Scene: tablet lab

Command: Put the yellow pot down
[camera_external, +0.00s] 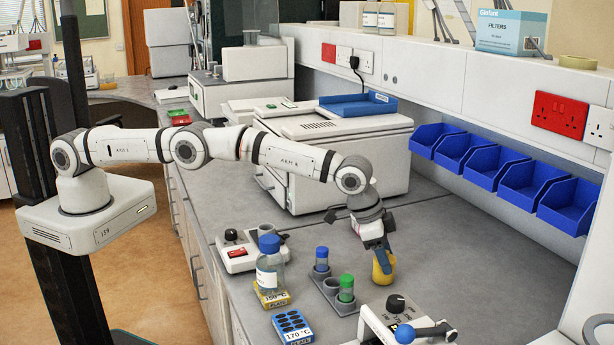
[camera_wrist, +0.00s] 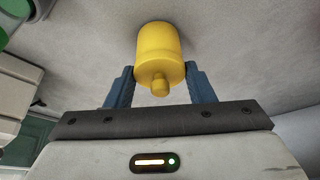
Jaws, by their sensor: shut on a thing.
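The yellow pot (camera_external: 384,268) is at the front right of the grey bench, beside the green-capped vial. My gripper (camera_external: 381,250) reaches down to it from above and is shut on it. In the wrist view the yellow pot (camera_wrist: 158,55) sits between the two blue fingers of my gripper (camera_wrist: 160,85), with a small knob towards the camera. I cannot tell whether its base touches the bench.
A grey rack (camera_external: 331,287) with a blue-capped vial (camera_external: 321,259) and a green-capped vial (camera_external: 346,288) stands just left of the pot. A white device (camera_external: 397,304) is in front. Blue bins (camera_external: 520,183) line the wall. Bench (camera_external: 470,255) right of the pot is clear.

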